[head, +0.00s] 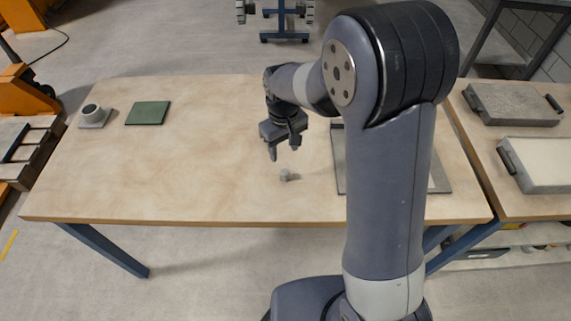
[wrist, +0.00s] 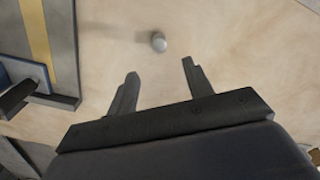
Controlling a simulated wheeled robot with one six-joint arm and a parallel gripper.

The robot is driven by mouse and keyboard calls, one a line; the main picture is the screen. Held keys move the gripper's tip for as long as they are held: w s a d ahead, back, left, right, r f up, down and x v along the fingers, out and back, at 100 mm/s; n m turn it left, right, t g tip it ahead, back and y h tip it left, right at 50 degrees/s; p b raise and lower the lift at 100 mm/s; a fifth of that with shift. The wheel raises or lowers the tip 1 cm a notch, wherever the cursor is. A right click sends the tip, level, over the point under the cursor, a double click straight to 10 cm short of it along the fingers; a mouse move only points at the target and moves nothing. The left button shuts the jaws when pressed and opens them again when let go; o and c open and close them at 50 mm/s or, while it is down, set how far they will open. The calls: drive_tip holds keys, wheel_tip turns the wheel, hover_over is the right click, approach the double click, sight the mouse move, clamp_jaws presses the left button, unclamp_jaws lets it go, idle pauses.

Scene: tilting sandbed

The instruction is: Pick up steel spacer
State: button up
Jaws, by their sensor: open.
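The steel spacer (head: 285,175) looks like a small grey cylinder on the wooden table, near its front edge. In the wrist view it is a small rounded grey piece (wrist: 158,42), beyond my fingertips and between their lines. My gripper (head: 284,150) hangs above the table, a little behind and above the spacer in the head view, with its fingers pointing down. In the wrist view my gripper (wrist: 158,72) has its two fingers spread apart, with nothing between them. It does not touch the spacer.
A green mat (head: 148,113) and a grey block with a round collar (head: 94,116) sit at the table's left. A grey tray (head: 341,160) is partly hidden behind my arm at the right. The wooden table (head: 215,145) is clear around the spacer. Two lidded trays stand on the right bench.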

sight(285, 172)
drive_tip(key=f, duration=0.5)
drive_tip(key=f+p, duration=0.1)
drive_tip(key=f, duration=0.4)
drive_tip(key=shift+s+d+f+p, duration=0.15)
drive_tip(key=shift+s+f+p, duration=0.05)
drive_tip(key=shift+f+p, duration=0.1)
drive_tip(key=shift+r, duration=0.1)
clamp_jaws()
